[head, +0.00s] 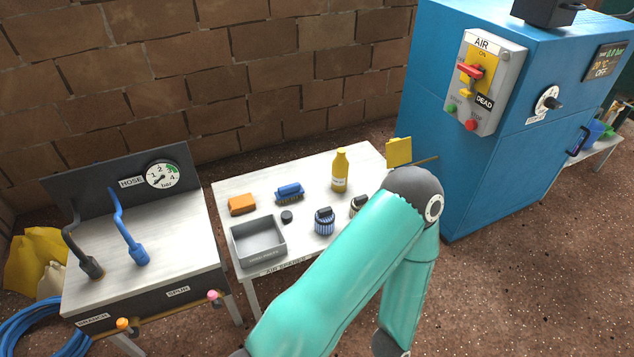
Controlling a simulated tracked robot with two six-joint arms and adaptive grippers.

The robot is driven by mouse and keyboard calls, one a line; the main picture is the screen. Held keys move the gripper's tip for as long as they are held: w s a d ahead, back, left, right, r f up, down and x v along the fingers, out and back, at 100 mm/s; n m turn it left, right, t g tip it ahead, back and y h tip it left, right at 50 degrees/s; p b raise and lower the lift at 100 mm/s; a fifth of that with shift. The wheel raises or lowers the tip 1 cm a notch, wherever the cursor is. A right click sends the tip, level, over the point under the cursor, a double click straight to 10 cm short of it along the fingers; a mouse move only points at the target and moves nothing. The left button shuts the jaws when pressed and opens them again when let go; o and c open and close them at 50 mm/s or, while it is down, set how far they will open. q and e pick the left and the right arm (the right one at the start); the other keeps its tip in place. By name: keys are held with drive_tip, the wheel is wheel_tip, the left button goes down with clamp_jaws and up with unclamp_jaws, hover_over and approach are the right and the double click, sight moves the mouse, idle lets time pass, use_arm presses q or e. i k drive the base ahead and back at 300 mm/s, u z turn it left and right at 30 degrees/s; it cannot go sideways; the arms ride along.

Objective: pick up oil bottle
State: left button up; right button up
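A yellow oil bottle (340,172) stands upright towards the back of the white table (318,168). It has a pale label low on its front. A teal arm of mine rises from the bottom of the head view, bends at a grey elbow right of the bottle, and hides the table's front right part. No gripper fingers show, so I cannot see either gripper. The bottle stands apart from the arm, with nothing touching it.
The table also holds an orange sponge (241,204), a blue brush (289,193), a grey tray (258,245), a black cap (286,217) and a striped filter (324,221). A hose bench (170,275) stands left, a blue cabinet (455,130) right.

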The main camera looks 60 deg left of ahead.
sight(339, 164)
drive_tip(key=u, duration=0.25)
drive_tip(key=i, duration=0.35)
drive_tip(key=u, duration=0.85)
drive_tip(key=i, duration=0.95)
drive_tip(key=u, duration=0.6)
drive_tip(key=k, duration=0.75)
drive_tip(key=u, duration=0.25)
drive_tip(key=i, duration=0.85)
drive_tip(key=z, duration=0.1)
